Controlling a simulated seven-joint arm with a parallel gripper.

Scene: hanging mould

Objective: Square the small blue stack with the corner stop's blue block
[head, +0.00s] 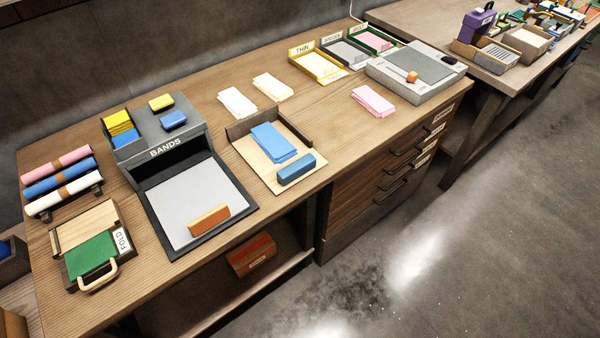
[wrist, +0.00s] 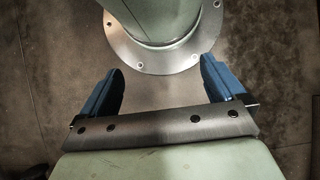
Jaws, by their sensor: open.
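Left of the corner stop is the grey BANDS station (head: 165,140) with a grey mat (head: 190,195) and a wooden block (head: 208,219). White stacks (head: 237,103) lie behind, and a pink stack (head: 373,101) lies right. Bare tabletop (head: 335,130) shows right of the corner stop.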

